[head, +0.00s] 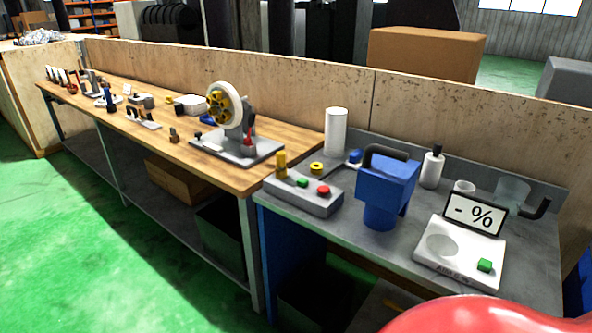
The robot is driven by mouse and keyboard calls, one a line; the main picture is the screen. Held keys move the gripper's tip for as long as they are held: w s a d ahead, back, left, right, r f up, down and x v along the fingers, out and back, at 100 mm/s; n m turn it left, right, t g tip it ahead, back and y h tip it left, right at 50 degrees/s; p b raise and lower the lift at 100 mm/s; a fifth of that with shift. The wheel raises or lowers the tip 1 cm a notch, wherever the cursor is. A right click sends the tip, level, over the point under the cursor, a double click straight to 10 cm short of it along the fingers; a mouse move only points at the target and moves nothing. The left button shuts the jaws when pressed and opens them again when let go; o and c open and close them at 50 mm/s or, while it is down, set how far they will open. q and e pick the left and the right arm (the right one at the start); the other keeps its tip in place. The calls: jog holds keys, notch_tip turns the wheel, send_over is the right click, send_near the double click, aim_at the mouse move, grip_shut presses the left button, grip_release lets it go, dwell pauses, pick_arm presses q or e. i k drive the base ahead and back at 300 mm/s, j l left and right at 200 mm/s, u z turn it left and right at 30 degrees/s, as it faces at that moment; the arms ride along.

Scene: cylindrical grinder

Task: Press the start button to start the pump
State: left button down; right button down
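A grey control box (304,196) sits at the left front of the grey bench. It carries a green button (302,183) and a red button (323,190), with a yellow post (281,164) at its left end. Another green button (485,265) is on the white device (460,252) with a "- %" display (474,213). A blue unit with a dark handle (382,190) stands between the box and the white device. I cannot tell which thing is the pump, and I read no start label. Neither of my grippers shows in the head view.
A long wooden workbench (220,165) with a wheeled machine (233,115) and small parts extends to the left. A white cylinder (336,132) and a bottle (432,168) stand at the back of the grey bench. The green floor (90,230) in front is clear.

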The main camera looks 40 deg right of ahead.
aim_at(302, 183)
jog(key=i+j+z, duration=0.1)
jog(key=i+z, duration=0.35)
jog(key=i+j+z, duration=0.15)
jog(key=z, duration=0.3)
jog(key=i+j+z, duration=0.6)
jog(key=j+z, duration=0.25)
jog(key=i+j+z, duration=0.2)
jog(key=j+z, duration=0.25)
jog(key=i+j+z, duration=0.1)
jog(key=j+z, duration=0.35)
jog(key=l, duration=0.1)
